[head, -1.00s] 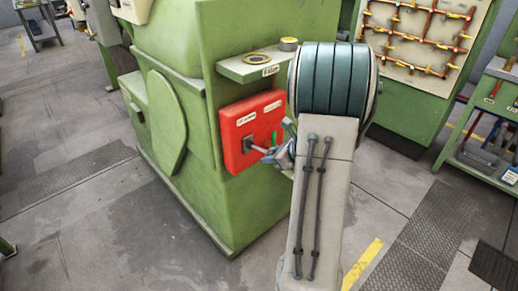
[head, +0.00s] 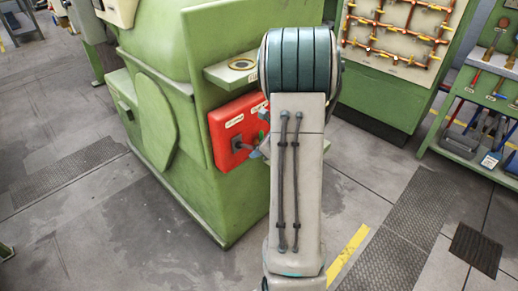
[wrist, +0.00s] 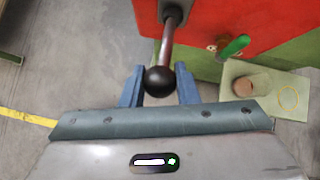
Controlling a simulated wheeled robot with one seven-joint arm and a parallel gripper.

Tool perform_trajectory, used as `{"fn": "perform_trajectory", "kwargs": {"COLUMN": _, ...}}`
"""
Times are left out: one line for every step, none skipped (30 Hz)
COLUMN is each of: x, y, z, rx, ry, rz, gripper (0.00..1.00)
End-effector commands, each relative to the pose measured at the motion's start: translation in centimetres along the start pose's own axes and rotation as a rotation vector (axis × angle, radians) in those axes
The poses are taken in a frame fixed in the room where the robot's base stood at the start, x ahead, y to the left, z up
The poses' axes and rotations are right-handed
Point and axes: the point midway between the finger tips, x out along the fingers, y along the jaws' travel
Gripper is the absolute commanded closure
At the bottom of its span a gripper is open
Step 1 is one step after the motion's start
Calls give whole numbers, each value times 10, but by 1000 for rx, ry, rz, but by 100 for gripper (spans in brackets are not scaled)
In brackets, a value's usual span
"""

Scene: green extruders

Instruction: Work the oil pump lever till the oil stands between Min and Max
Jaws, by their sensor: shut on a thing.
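The oil pump lever (wrist: 166,42) shows in the wrist view as a dark rod from a grey socket, ending in a black ball knob (wrist: 160,81). My gripper (wrist: 159,74) has its two blue fingers on either side of the knob and is shut on it. A green part (wrist: 235,46) sits on the red face beside the lever. No oil level or Min and Max marks can be read.
The green machine (head: 200,205) carries the red box, with a ledge (head: 228,78) above it. A pale green ledge (wrist: 265,87) lies right of my gripper in the wrist view. A pipe board (head: 395,45) and tool rack (head: 480,130) stand right. The floor in front is clear.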

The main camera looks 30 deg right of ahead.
Motion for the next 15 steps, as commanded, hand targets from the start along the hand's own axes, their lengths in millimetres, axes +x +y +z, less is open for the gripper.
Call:
{"fn": "perform_trajectory", "kwargs": {"x": -1, "y": -1, "z": 2, "rx": -2, "ry": -2, "rz": -3, "gripper": 100}}
{"fn": "perform_trajectory", "kwargs": {"x": -1, "y": -1, "z": 2, "rx": -2, "ry": -2, "rz": -3, "gripper": 100}}
{"fn": "perform_trajectory", "kwargs": {"x": -1, "y": -1, "z": 2, "rx": -3, "ry": -3, "rz": -3, "gripper": 100}}
{"fn": "perform_trajectory", "kwargs": {"x": -1, "y": -1, "z": 2, "rx": -3, "ry": -3, "rz": -3, "gripper": 66}}
{"fn": "perform_trajectory", "kwargs": {"x": -1, "y": -1, "z": 2, "rx": -3, "ry": -3, "rz": -3, "gripper": 58}}
{"fn": "perform_trajectory", "kwargs": {"x": -1, "y": -1, "z": 2, "rx": -2, "ry": -3, "rz": -3, "gripper": 52}}
{"fn": "perform_trajectory", "kwargs": {"x": -1, "y": -1, "z": 2, "rx": -2, "ry": -3, "rz": -3, "gripper": 52}}
{"fn": "perform_trajectory", "kwargs": {"x": -1, "y": -1, "z": 2, "rx": -2, "ry": -3, "rz": -3, "gripper": 52}}
{"fn": "perform_trajectory", "kwargs": {"x": -1, "y": -1, "z": 2, "rx": -2, "ry": -2, "rz": -2, "gripper": 52}}
{"fn": "perform_trajectory", "kwargs": {"x": -1, "y": -1, "z": 1, "rx": -2, "ry": -2, "rz": -2, "gripper": 52}}
{"fn": "perform_trajectory", "kwargs": {"x": -1, "y": -1, "z": 1, "rx": -2, "ry": -2, "rz": -2, "gripper": 52}}
{"fn": "perform_trajectory", "kwargs": {"x": -1, "y": -1, "z": 1, "rx": -2, "ry": -2, "rz": -2, "gripper": 52}}
{"fn": "perform_trajectory", "kwargs": {"x": -1, "y": -1, "z": 1, "rx": -1, "ry": -2, "rz": -2, "gripper": 52}}
{"fn": "perform_trajectory", "kwargs": {"x": -1, "y": -1, "z": 1, "rx": -1, "ry": -2, "rz": -2, "gripper": 52}}
{"fn": "perform_trajectory", "kwargs": {"x": -2, "y": -1, "z": 1, "rx": -1, "ry": -2, "rz": -2, "gripper": 52}}
